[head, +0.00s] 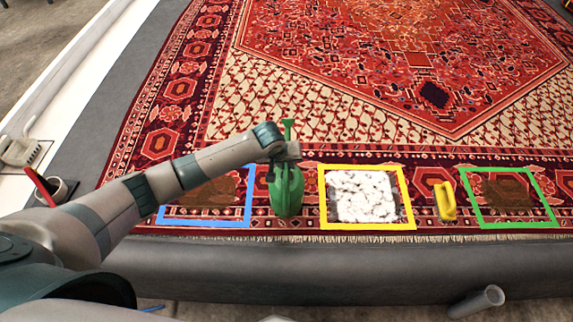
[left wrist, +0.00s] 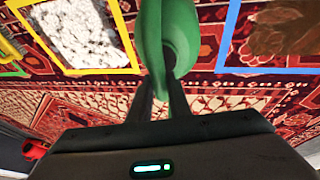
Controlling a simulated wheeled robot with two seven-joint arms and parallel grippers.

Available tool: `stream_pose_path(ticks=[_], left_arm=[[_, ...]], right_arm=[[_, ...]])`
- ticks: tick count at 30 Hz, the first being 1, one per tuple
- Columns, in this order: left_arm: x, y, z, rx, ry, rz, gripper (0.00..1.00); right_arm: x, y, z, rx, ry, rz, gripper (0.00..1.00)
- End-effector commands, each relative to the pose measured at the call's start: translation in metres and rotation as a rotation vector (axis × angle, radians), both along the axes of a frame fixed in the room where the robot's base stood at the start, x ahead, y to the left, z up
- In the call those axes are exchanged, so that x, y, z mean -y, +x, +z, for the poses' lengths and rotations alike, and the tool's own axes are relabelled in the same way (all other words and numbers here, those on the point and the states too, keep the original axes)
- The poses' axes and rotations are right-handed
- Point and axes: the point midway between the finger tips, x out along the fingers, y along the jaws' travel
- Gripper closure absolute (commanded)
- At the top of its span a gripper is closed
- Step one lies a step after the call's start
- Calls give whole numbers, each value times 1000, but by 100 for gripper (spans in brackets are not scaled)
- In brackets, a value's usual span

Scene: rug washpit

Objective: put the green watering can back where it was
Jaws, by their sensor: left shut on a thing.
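The green watering can (head: 286,192) is on or just above the red patterned rug, between the blue frame (head: 203,223) and the yellow frame (head: 367,225). It looks upright, with its spout pointing toward the far side of the rug. My left gripper (head: 283,160) is shut on it at the top. In the left wrist view the can (left wrist: 181,35) sits between the fingers (left wrist: 161,88). Whether its base touches the rug is unclear. My right gripper is out of view.
The blue frame surrounds a brown stain, the yellow frame white foam (head: 362,195), and the green frame (head: 515,226) another brown stain. A yellow tool (head: 445,201) stands between the yellow and green frames. A grey pipe (head: 478,302) lies in front.

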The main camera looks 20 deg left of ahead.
Motion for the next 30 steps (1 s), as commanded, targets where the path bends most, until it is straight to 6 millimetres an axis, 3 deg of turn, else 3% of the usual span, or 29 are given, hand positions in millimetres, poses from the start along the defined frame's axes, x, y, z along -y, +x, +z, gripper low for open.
stream_pose_path(ticks=[13, 14, 16, 30], left_arm=[[1, 1, -2, 4, -2, 0, 100], [0, 0, -4, 0, -1, 0, 78], [0, 0, -4, 0, 0, -1, 64], [0, -2, 3, 1, 1, -1, 64]], right_arm=[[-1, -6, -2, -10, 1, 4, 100], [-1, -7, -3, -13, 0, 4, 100], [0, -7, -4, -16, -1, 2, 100], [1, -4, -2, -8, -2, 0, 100]])
